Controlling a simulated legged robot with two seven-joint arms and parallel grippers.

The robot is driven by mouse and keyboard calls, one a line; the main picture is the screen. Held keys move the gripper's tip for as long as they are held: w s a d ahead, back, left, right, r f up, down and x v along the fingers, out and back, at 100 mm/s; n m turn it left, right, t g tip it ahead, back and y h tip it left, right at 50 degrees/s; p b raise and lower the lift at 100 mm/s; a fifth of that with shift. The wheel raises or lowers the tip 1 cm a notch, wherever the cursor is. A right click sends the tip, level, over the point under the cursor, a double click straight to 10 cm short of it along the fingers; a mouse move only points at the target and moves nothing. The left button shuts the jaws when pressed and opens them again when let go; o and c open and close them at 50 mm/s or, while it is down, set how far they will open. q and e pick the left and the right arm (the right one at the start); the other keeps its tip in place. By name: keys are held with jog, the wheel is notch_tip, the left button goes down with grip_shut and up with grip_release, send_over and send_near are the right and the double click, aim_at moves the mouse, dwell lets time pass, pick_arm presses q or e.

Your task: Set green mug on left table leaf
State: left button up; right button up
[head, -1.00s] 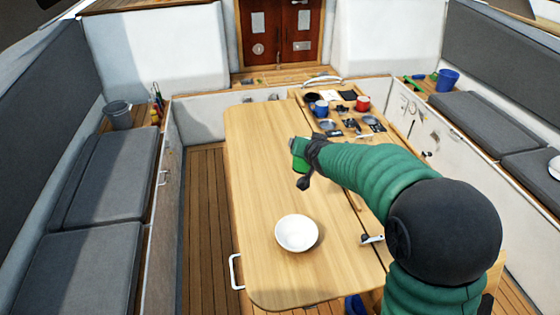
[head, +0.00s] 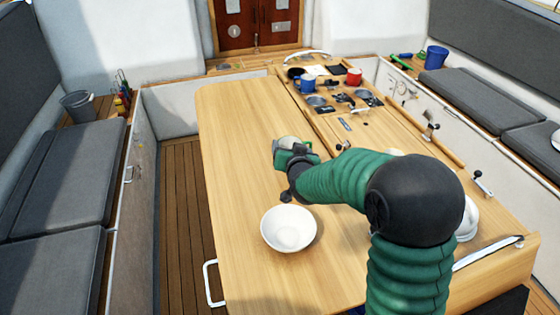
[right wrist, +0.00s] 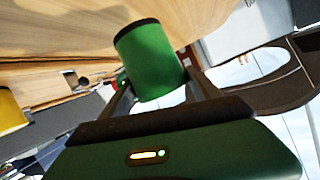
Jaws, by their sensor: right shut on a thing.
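The green mug (right wrist: 152,62) is between the two fingers of my right gripper (head: 288,156), which is shut on it. In the head view the mug (head: 283,153) shows only in part, over the left table leaf (head: 240,115), a broad light-wood panel. In the right wrist view one dark-edged end of the mug points toward the wood. I cannot tell whether the mug touches the leaf. My left gripper is not in view.
A white bowl (head: 289,229) stands on the left leaf, just nearer than my right gripper. A blue mug (head: 305,86), a red mug (head: 354,77) and small items crowd the far middle of the table. The left leaf's far part is clear.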

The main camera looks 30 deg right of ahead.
notch_tip(320, 180, down, 6)
jog(key=shift+w+r, duration=0.1)
jog(key=o, duration=1.6)
jog(key=shift+a, duration=0.1)
jog(key=shift+r, duration=0.2)
jog(key=v, duration=1.2)
jog(key=shift+f, duration=0.15)
